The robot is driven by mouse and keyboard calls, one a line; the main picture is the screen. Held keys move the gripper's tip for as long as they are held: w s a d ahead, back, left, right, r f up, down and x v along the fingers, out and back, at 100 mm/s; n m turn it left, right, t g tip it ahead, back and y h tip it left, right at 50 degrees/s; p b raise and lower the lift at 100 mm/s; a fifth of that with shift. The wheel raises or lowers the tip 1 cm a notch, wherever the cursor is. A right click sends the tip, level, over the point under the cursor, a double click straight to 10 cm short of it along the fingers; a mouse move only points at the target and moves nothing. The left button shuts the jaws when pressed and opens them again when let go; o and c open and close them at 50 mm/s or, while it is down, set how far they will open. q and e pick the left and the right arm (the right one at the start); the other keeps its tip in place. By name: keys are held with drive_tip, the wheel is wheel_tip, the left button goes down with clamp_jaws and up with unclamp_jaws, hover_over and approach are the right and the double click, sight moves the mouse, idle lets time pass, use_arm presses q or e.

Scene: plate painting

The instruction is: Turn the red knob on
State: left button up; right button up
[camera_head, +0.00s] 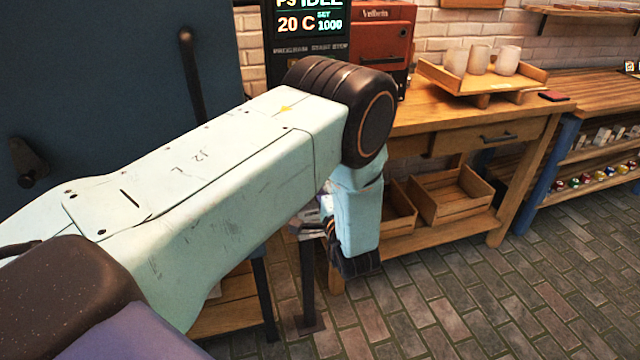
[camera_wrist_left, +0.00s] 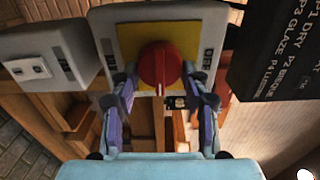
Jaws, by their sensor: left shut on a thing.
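The red knob (camera_wrist_left: 160,66) sits on a yellow plate (camera_wrist_left: 126,40) on a grey switch box (camera_wrist_left: 193,18) in the left wrist view. A pale mark on the knob's front points down in the picture. My left gripper (camera_wrist_left: 160,80) has one finger on each side of the knob and is shut on it. Small labels stand right of and below the knob; I cannot read them surely. In the head view my left arm hides the knob and the switch box. My right gripper is not in view.
A smaller grey box (camera_wrist_left: 40,58) is left of the switch box in the wrist view, and a dark lettered panel (camera_wrist_left: 275,60) is right. In the head view a lit display (camera_head: 308,20) stands beside a wooden workbench (camera_head: 420,115) with a cup tray (camera_head: 480,88). The brick floor at right is clear.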

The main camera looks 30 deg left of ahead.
use_arm(q)
drive_tip(key=o, duration=1.1)
drive_tip(key=shift+o, duration=0.2)
drive_tip(key=v, duration=0.7)
drive_tip(key=shift+s+d, duration=0.15)
